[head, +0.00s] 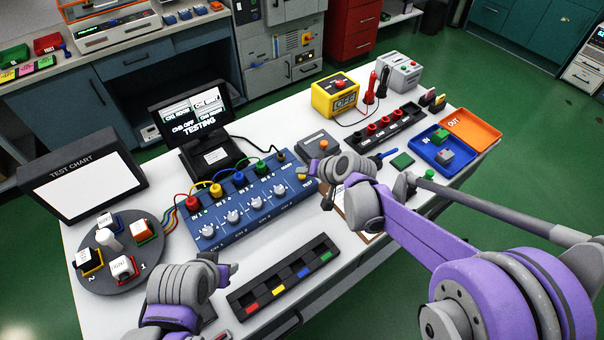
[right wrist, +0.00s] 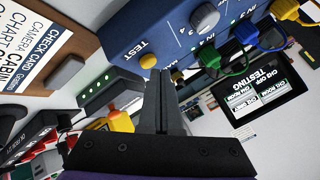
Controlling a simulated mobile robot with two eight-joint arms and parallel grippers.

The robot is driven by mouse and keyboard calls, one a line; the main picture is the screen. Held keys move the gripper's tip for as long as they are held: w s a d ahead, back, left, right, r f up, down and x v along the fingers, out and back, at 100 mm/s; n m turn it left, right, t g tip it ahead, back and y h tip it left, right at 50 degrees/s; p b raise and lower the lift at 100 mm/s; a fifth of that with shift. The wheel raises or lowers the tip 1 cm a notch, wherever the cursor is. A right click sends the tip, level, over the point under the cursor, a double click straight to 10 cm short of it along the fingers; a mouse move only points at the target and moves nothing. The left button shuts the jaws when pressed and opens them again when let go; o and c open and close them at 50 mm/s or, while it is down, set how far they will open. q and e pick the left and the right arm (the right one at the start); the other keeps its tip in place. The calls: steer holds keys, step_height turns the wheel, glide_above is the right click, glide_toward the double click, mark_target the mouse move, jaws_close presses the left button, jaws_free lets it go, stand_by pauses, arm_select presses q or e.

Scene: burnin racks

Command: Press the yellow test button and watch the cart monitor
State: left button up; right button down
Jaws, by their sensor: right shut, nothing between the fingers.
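The blue switch box (head: 245,205) stands mid-table with knobs and coloured plugs. Its yellow test button (right wrist: 148,61) shows beside the word TEST in the right wrist view, at the box's end. My right gripper (right wrist: 161,78) is shut and empty, its fingertips right by the button; I cannot tell whether they touch it. In the head view the right gripper (head: 309,171) is at the box's right end. The cart monitor (head: 197,118) is lit and reads TESTING, with channel lines above, including CH2 OFF. It also shows upside down in the right wrist view (right wrist: 252,88). My left gripper (head: 230,273) is low at the front left, its jaws unclear.
A test chart panel (head: 82,177) and a round turntable (head: 98,285) with several small blocks stand at the left. A black tray (head: 262,297) lies in front. A yellow meter (head: 335,95), blue tray (head: 425,153) and orange tray (head: 480,130) are at the right.

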arm_select(q)
steer(key=shift+w+r, duration=0.1)
steer(key=shift+r, duration=0.15)
arm_select(e)
steer(key=shift+r, duration=0.35)
steer(key=shift+r, duration=0.15)
arm_select(q)
steer(key=r+p, duration=0.1)
steer(key=w+r+p, duration=0.1)
steer(key=r, duration=0.1)
steer(key=shift+w+r+p, duration=0.2)
steer(key=shift+r+p, duration=0.05)
steer(key=shift+p, duration=0.1)
arm_select(e)
step_height(320, 180, up, 5)
steer(key=shift+f, duration=0.15)
arm_select(q)
steer(key=shift+s, duration=0.1)
